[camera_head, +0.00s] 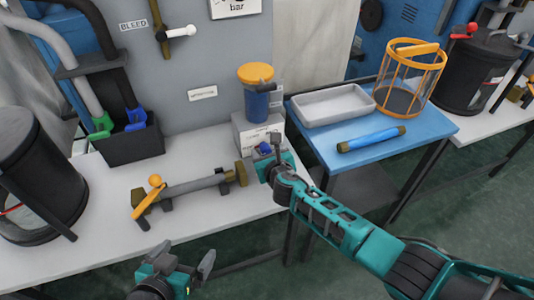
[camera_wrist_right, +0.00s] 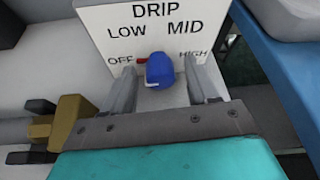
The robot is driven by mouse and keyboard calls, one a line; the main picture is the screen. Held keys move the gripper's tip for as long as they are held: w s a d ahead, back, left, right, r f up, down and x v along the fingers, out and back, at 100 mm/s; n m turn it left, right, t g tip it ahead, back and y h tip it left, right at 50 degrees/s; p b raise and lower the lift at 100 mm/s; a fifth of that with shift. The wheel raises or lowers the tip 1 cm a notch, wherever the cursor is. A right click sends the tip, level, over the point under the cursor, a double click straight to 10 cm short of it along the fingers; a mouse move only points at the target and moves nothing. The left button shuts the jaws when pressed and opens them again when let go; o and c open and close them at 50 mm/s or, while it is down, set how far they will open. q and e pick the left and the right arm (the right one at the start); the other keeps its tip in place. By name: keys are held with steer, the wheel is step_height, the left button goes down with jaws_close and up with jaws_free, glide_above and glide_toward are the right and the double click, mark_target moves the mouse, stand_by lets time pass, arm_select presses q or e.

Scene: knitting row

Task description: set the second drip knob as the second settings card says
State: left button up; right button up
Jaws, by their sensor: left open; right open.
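A blue drip knob (camera_wrist_right: 160,70) sits on a white panel (camera_wrist_right: 105,25) marked DRIP, with OFF, LOW, MID and HIGH around the knob. A small red mark shows beside OFF, at the knob's left; I cannot tell the exact setting. My right gripper (camera_wrist_right: 163,90) is open, with its fingers on either side of the knob; contact is unclear. In the head view the knob (camera_head: 264,148) is partly hidden by my right gripper (camera_head: 272,158). My left gripper (camera_head: 180,262) is open and empty, in front of the bench. I cannot make out a second settings card.
A blue cup with an orange lid (camera_head: 256,85) stands above the panel. A pipe with an orange-handled valve (camera_head: 190,189) lies left of my right gripper. On the blue table are a grey tray (camera_head: 333,104), a blue cylinder (camera_head: 371,139) and an orange cage (camera_head: 411,78).

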steer(key=shift+c, duration=0.4)
steer(key=c, duration=1)
arm_select(q)
steer(key=shift+s+f, duration=0.1)
arm_select(e)
steer(key=shift+o, duration=0.2)
arm_select(q)
steer(key=shift+a, duration=0.1)
arm_select(e)
steer(key=shift+d+r+m+g+y+p, duration=0.15)
steer(key=shift+m+g+y+p, duration=0.15)
steer(key=shift+m+y+p, duration=0.25)
steer(key=m+y, duration=0.2)
steer(key=m, duration=0.1)
steer(key=shift+d+f, duration=0.1)
steer(key=shift+f, duration=0.1)
arm_select(q)
steer(key=shift+s+a, duration=0.1)
steer(key=shift+a, duration=0.1)
steer(key=shift+d+r, duration=0.1)
steer(key=shift+r, duration=0.2)
arm_select(e)
steer(key=shift+m+g, duration=0.3)
steer(key=shift+m, duration=0.05)
